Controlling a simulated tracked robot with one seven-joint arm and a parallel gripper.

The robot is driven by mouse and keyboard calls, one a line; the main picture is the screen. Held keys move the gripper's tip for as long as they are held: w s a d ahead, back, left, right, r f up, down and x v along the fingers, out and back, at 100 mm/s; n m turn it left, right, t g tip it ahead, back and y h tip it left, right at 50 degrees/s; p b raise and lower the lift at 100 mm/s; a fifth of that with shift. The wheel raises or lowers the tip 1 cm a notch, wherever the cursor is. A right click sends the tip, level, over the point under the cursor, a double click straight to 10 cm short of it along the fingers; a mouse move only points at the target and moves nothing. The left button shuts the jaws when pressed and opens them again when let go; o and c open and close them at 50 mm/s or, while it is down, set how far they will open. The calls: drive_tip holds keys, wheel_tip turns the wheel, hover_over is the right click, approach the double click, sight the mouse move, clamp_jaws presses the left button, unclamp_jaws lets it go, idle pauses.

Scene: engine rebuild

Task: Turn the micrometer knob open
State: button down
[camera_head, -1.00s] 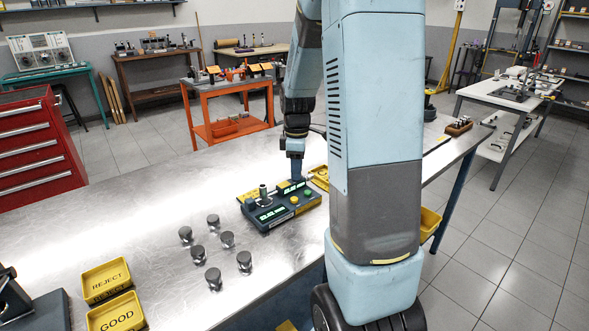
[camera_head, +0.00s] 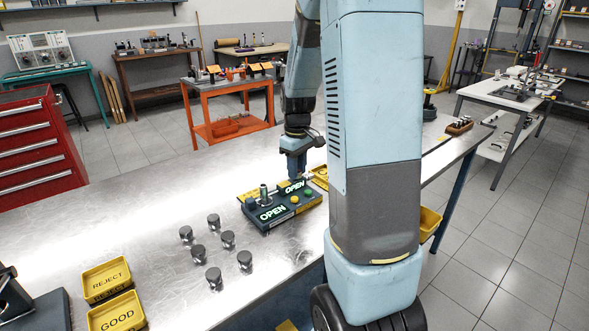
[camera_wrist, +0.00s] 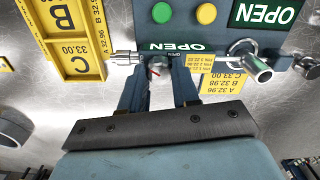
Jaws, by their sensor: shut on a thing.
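The dark gauge station (camera_head: 270,222) stands on the metal bench, with lit green displays reading OPEN (camera_head: 272,213). The fingers are shut around the small grey micrometer knob (camera_wrist: 159,66), which carries a red mark. A silver rod sticks out to the left of the knob in the wrist view. In the head view my gripper (camera_head: 297,177) hides the knob.
Several grey cylindrical parts (camera_head: 228,239) stand on the bench left of the station. Yellow REJECT (camera_head: 106,281) and GOOD (camera_head: 117,313) trays lie at the front left. A yellow tray marked B and C (camera_wrist: 70,38) and a yellow label plate (camera_wrist: 226,82) flank the fingers.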

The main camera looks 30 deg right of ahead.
drive_tip(key=m, duration=0.4)
drive_tip(key=shift+s+m, duration=0.15)
drive_tip(key=shift+m, duration=0.25)
drive_tip(key=m, duration=0.3)
drive_tip(key=shift+m, duration=0.3)
drive_tip(key=m, duration=0.8)
drive_tip(key=shift+m, duration=0.3)
drive_tip(key=c, duration=0.8)
unclamp_jaws()
drive_tip(key=shift+r, duration=0.1)
